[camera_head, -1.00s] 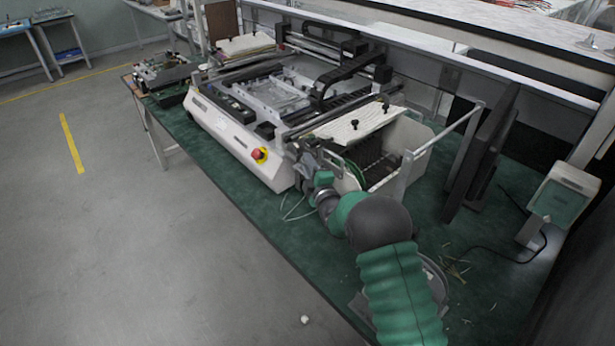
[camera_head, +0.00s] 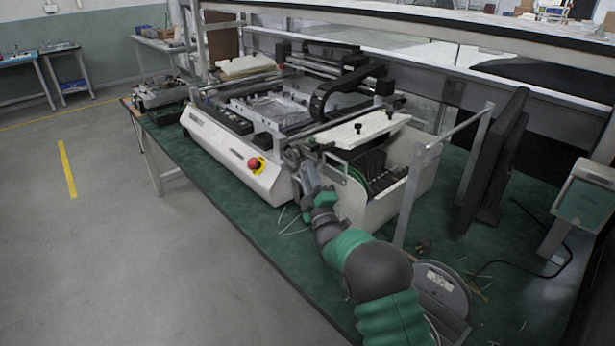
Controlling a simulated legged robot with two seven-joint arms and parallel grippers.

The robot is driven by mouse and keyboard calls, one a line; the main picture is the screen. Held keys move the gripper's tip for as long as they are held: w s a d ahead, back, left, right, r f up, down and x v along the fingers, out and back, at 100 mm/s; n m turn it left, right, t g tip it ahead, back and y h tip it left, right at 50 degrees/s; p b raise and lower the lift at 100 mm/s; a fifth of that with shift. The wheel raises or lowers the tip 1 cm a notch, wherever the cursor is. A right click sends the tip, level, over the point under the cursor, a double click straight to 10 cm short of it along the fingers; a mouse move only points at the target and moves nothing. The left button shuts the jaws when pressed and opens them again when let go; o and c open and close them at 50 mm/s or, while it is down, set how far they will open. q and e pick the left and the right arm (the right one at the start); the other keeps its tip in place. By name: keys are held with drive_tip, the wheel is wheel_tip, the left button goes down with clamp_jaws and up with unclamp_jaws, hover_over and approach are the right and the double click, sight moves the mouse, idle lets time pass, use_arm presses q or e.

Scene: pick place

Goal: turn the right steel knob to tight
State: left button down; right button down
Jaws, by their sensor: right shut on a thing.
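The white pick-and-place machine (camera_head: 225,150) stands on the green-topped bench, with a red stop button (camera_head: 256,165) on its front corner. My right arm comes in from the lower right, and its gripper (camera_head: 303,172) is at the machine's right front corner, just right of the red button. The gripper is shut at the right steel knob, which is small and mostly hidden behind the fingers, so its turn position cannot be read. My left gripper is not in view.
A feeder bank (camera_head: 375,180) with a white cover plate (camera_head: 360,130) stands close right of the gripper. A metal rail frame (camera_head: 415,190) and dark upright panels (camera_head: 490,165) are further right. A reel (camera_head: 440,290) lies beside my arm. Bare bench (camera_head: 265,225) shows in front.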

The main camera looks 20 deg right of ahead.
drive_tip(key=shift+f, duration=0.4)
drive_tip(key=c, duration=1.4)
unclamp_jaws()
drive_tip(key=shift+o, duration=1)
drive_tip(key=shift+r, duration=0.15)
drive_tip(key=v, duration=0.7)
drive_tip(key=shift+s+p, duration=0.2)
drive_tip(key=shift+p, duration=0.15)
drive_tip(key=shift+f, duration=0.25)
